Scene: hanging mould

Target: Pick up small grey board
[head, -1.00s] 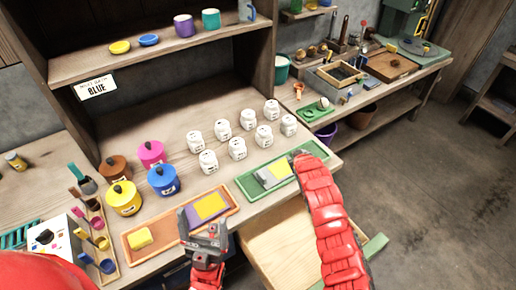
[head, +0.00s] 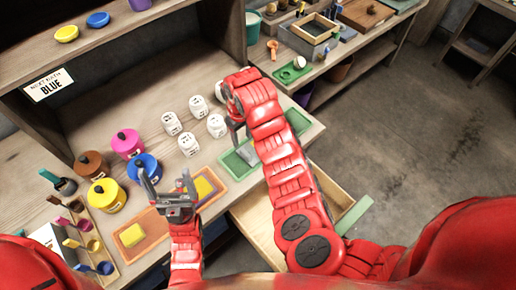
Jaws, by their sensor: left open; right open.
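A green tray (head: 233,168) lies near the front edge of the workbench. A grey piece (head: 247,155), seemingly the small grey board, shows in part in this tray; my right arm covers much of it. My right gripper (head: 239,136) points down over the green tray, open, with its fingers partly hidden by its own wrist. I cannot tell whether it touches the board. My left gripper (head: 167,184) is open and empty, fingers up, in front of the orange tray (head: 156,229).
Several white jars (head: 190,144) and coloured pots (head: 104,196) stand behind. An open drawer (head: 262,222) juts out below the bench. A tool rack stands at left.

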